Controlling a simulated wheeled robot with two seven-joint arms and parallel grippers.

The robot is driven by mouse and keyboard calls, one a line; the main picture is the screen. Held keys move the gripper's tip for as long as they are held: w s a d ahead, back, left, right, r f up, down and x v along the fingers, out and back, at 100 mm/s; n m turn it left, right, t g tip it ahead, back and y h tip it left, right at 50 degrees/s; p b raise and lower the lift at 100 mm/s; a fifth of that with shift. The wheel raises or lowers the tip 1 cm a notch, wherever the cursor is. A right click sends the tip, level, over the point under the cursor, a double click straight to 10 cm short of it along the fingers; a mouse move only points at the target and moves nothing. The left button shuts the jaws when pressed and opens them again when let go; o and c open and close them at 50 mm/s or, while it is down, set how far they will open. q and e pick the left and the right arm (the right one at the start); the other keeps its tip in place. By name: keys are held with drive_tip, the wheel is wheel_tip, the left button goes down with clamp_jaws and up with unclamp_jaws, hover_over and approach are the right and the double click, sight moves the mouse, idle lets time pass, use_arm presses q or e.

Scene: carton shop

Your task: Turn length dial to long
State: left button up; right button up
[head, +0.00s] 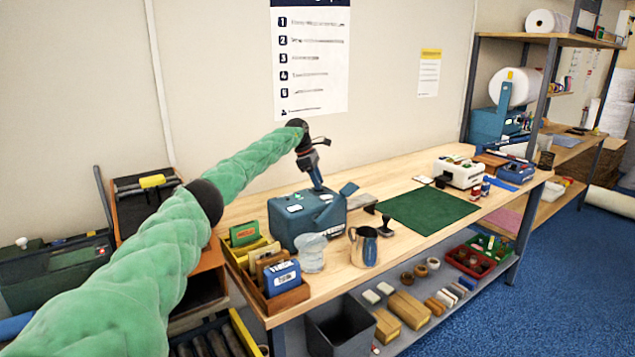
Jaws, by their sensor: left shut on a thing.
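A blue tape machine (293,222) stands on the near left part of the wooden bench, with pale labels on its top and a raised flap on its right. My left gripper (317,186) reaches down to the top of this machine from behind. It is shut on the length dial there. The fingers cover the dial, and the dial's setting cannot be read at this size. My right gripper is not in view.
A clear jar (311,253) and a metal jug (363,247) stand close in front of the machine. A wooden box (288,301) with cards is at the left. A green mat (428,210) and a white device (457,172) lie further right.

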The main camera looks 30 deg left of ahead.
use_arm(q)
drive_tip(key=shift+r, duration=0.1)
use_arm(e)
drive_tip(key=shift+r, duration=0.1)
use_arm(q)
drive_tip(key=o, duration=1)
drive_tip(key=shift+a, duration=0.1)
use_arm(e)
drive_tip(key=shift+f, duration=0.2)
use_arm(q)
drive_tip(key=shift+a+r, duration=0.1)
drive_tip(key=shift+r, duration=0.2)
drive_tip(key=b+v, duration=0.1)
drive_tip(key=v, duration=0.2)
drive_tip(key=shift+s+a+r, duration=0.1)
drive_tip(key=shift+a+r, duration=0.05)
drive_tip(key=shift+b+v, duration=0.5)
drive_tip(key=shift+v, duration=1.35)
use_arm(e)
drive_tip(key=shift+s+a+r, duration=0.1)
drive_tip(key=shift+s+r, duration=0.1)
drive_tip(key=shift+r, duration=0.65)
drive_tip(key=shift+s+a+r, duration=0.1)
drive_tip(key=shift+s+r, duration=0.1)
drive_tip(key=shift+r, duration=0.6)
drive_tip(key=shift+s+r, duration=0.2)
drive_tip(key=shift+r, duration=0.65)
